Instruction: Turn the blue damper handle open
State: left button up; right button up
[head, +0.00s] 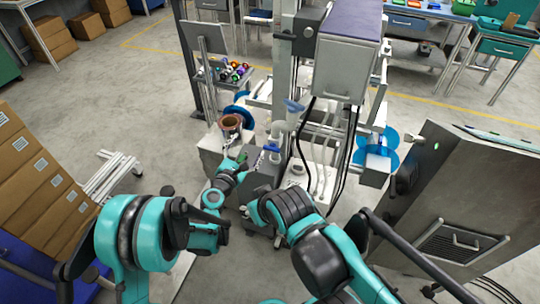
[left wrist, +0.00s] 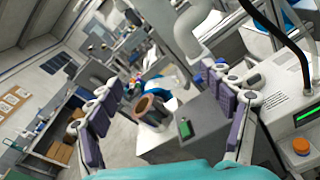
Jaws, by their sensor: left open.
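A small blue piece that looks like the damper handle (head: 271,148) sits on the pale vertical duct above a grey box, in the middle of the head view. My left gripper (head: 240,162) is just left of it, apart from it. In the left wrist view the left gripper (left wrist: 165,105) has its two purple-padded fingers spread wide with nothing held between them. A blue bit near the white pipe's lower end (left wrist: 208,62) may be the same handle; it is small and partly hidden there. My right arm reaches in from the right, but its gripper cannot be made out.
The grey box (head: 262,180) has a green button. Black cables (head: 304,150) hang right of the duct. A large grey cabinet (head: 460,190) stands at right.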

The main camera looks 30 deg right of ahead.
aim_at(271, 150)
pick_arm(q)
jog(key=d+f+n, duration=0.2)
jog(key=f, duration=0.1)
jog(key=d+f+n, duration=0.2)
jog(key=f, duration=0.1)
jog(key=d+f+n+p, duration=0.1)
jog(key=d+f, duration=0.2)
jog(key=shift+s+f+n+t+h, duration=0.3)
jog(key=shift+s+f+n, duration=0.05)
jog(key=shift+n, duration=0.05)
jog(key=x, duration=0.1)
jog(key=b+x, duration=0.1)
jog(key=x, duration=0.1)
jog(key=shift+w+d+f+b, duration=0.25)
jog(key=shift+w+b, duration=0.05)
jog(key=shift+b, duration=0.1)
jog(key=shift+w+d+r, duration=0.1)
jog(key=shift+w+d, duration=0.25)
jog(key=shift+d, duration=0.05)
jog(key=shift+c, duration=0.4)
jog(key=c, duration=1.1)
